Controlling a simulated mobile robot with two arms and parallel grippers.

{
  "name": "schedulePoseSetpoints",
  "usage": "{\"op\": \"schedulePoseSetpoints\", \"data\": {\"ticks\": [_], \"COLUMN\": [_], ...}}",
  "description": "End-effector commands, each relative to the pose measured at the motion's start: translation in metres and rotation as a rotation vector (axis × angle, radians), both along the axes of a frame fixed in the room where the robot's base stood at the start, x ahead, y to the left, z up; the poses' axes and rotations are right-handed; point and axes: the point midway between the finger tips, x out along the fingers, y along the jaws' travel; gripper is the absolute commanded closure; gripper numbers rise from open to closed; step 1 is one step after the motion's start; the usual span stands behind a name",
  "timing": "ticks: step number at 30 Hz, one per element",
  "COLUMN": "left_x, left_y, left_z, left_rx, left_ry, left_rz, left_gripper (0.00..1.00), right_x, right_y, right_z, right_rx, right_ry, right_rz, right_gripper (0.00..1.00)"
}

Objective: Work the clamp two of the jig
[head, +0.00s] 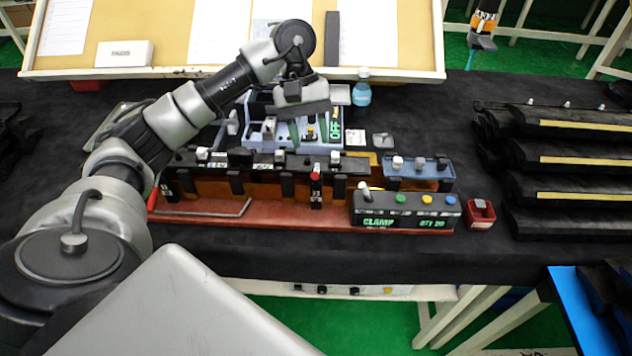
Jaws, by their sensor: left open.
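The jig stands on a red base (280,214) in the middle of the table, with a brown body carrying several black clamps and white knobs along its top. One black clamp (316,188) with a red top stands at the jig's front. I cannot tell which clamp is number two. A black control box (405,211) reading "CLAMP" and "QTY 20" has a lever at its left end and green, yellow and blue buttons. My left gripper (308,130) is open, pointing down above the light parts tray (262,138) behind the jig, apart from the clamps. My right gripper is not in view.
A small red bin (480,214) sits right of the control box. Stacked black trims (570,160) fill the right side. A blue bottle (362,88) stands behind the jig, before a tan board (150,25).

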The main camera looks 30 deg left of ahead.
Motion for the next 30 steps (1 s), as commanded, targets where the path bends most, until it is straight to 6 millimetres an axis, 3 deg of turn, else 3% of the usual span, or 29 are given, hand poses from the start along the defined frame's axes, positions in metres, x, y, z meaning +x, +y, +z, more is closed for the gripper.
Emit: {"op": "schedulePoseSetpoints", "data": {"ticks": [5,19,30], "left_x": [-0.004,-0.022,-0.025], "left_y": [0.001,-0.028,-0.032], "left_z": [-0.010,-0.083,-0.098], "left_rx": [0.021,0.016,0.017], "left_ry": [0.010,0.010,0.006], "left_rz": [-0.011,-0.010,-0.009], "left_gripper": [0.57,0.57,0.57], "right_x": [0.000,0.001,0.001], "right_y": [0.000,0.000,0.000], "right_z": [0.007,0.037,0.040], "right_rx": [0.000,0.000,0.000], "right_ry": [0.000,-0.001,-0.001], "right_rz": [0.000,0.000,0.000], "right_gripper": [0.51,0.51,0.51]}}
